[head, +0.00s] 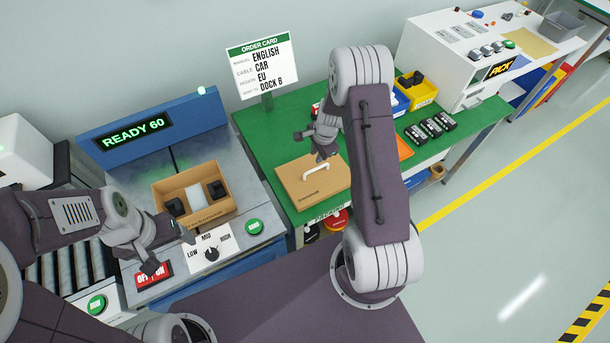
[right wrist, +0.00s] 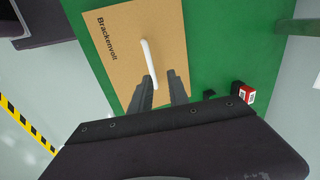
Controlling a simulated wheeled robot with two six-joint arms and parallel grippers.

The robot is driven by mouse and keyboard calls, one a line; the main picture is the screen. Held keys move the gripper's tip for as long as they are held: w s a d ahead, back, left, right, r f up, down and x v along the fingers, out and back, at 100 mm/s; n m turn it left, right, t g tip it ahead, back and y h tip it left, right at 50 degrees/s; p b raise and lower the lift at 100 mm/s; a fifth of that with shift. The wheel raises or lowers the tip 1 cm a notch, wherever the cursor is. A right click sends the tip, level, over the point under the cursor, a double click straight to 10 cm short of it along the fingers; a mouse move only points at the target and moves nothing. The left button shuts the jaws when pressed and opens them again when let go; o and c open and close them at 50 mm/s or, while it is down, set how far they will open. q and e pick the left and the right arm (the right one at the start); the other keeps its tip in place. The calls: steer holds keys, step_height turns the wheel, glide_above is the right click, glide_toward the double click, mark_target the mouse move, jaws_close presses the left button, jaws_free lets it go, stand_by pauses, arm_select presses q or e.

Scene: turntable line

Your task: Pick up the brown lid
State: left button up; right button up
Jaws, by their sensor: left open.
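The brown lid (head: 291,188) lies flat on the green table, with a white bar handle (head: 316,170) on top. In the right wrist view the lid (right wrist: 115,50) shows the word "Brackenvolt", and its handle (right wrist: 148,58) runs toward my fingers. My right gripper (head: 312,142) is open and empty, above the far side of the lid; its fingers (right wrist: 163,88) are apart near the handle's end. I cannot tell the exact height gap. My left gripper (head: 172,252) is open and empty over the front of the blue station, near the red OFF/ON switch.
An open brown box (head: 228,208) with black items and a white piece stands on the left station (head: 245,185). An order card (head: 262,68) stands behind the green table (head: 262,135). Black packs (head: 430,129) and yellow and blue bins (head: 420,90) are to the right.

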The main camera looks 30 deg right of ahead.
mark_target(322, 166)
steer(key=f, duration=0.1)
steer(key=d+f, duration=0.2)
steer(key=f, duration=0.1)
steer(key=shift+s+d, duration=0.2)
steer(key=shift+s, duration=0.05)
steer(key=shift+w+a+f, duration=0.15)
steer(key=shift+a+f, duration=0.1)
steer(key=shift+a, duration=0.05)
steer(key=x, duration=0.5)
steer(key=shift+s+d, duration=0.25)
steer(key=shift+d, duration=0.15)
steer(key=shift+a+f, duration=0.1)
steer(key=shift+f, duration=0.1)
arm_select(q)
steer(key=shift+d+r, duration=0.5)
steer(key=shift+d, duration=0.35)
arm_select(e)
jaws_close()
